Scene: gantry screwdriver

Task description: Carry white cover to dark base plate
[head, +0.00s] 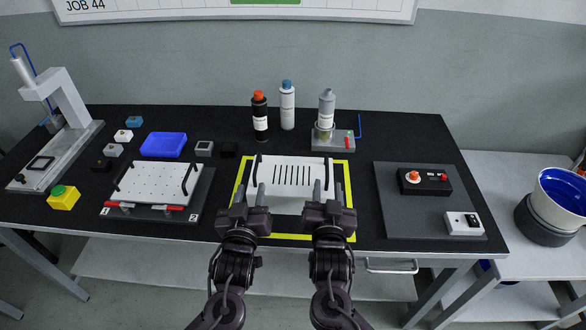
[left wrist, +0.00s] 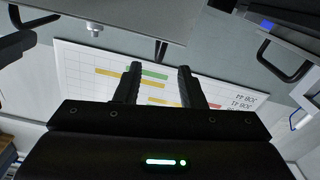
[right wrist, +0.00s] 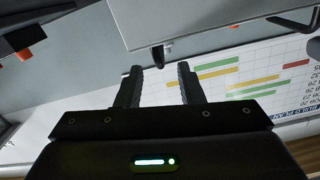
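The white cover (head: 290,200), with a row of dark slots on top, sits inside a yellow square outline (head: 348,200) at the table's middle. It has a black handle at its left side (head: 255,172) and one at its right (head: 327,178). My left gripper (head: 254,194) is open at the left handle's near end. My right gripper (head: 328,191) is open at the right handle's near end. Both wrist views show parted fingers, with a dark handle end beyond the gap; contact cannot be told. A dark base plate (head: 400,222) lies at the right, carrying two boxes.
On the plate are a black box with red controls (head: 425,180) and a white box (head: 463,223). Bottles (head: 287,105) and a metal fixture (head: 333,142) stand behind the cover. A white perforated plate (head: 155,183) lies left on another dark plate (head: 205,195).

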